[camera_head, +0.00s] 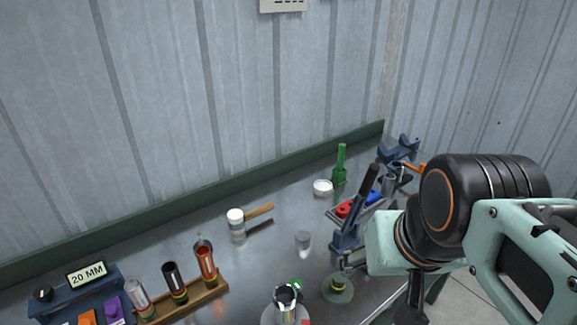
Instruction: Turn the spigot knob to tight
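My arm comes in from the right, far from this knob. A dark part of my arm's end (411,300) hangs down near the bottom right. My gripper's fingers cannot be made out, so its opening and any hold are hidden.
A wooden rack (187,301) with several tubes stands right of the box. A mallet (250,212), a white jar (323,187), a grey cylinder (302,240) and a green round base (338,288) stand on the metal bench. A dark blue lever device (345,240) is close to my arm. A corrugated wall rises behind.

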